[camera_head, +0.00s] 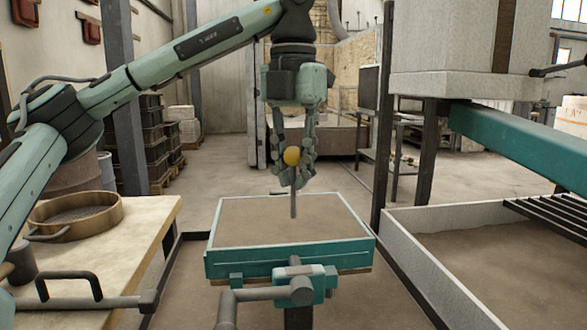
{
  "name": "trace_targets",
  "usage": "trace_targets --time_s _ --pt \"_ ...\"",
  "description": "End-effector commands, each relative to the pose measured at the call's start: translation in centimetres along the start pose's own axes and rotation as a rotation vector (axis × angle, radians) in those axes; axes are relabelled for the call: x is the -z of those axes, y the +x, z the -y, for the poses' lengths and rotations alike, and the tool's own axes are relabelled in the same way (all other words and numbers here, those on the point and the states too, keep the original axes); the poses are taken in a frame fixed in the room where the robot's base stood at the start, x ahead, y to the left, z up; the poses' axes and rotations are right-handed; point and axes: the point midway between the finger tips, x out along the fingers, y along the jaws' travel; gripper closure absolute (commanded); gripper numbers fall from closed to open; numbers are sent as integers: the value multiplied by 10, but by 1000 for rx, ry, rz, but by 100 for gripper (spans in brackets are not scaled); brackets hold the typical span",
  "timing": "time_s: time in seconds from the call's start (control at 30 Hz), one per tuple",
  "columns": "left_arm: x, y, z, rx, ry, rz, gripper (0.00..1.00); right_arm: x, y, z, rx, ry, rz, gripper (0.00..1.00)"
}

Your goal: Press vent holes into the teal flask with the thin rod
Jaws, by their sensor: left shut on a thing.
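The teal flask (300,257) is an open square frame in the middle, filled level with brown sand (285,228). My left gripper (293,172) comes down from above, its fingers shut on the thin rod (293,205). The rod hangs upright below the fingers, and a yellow ball shows between them. The rod's lower end overlaps the back middle of the sand. I cannot tell whether it touches or enters the sand. No holes show on the visible sand. My right gripper is not in view.
A grey clamp lever (265,293) sits at the flask's front. At left, a bench (125,235) holds a round sieve (75,215) and a dark handled tool (75,292). At right stands a sand-filled trough (420,255) with a grate, below a large pale vessel (455,45) and teal beam (520,140).

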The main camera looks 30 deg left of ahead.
Motion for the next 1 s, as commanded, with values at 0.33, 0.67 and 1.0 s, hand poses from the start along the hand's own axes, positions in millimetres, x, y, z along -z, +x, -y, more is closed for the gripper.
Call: trace_targets --time_s 0.33,0.67,1.0 --pt "0 0 0 0 -1 0 100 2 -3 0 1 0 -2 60" --pt "0 9 0 0 0 0 100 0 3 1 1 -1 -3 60" --pt "0 23 0 0 0 0 100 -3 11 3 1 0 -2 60"
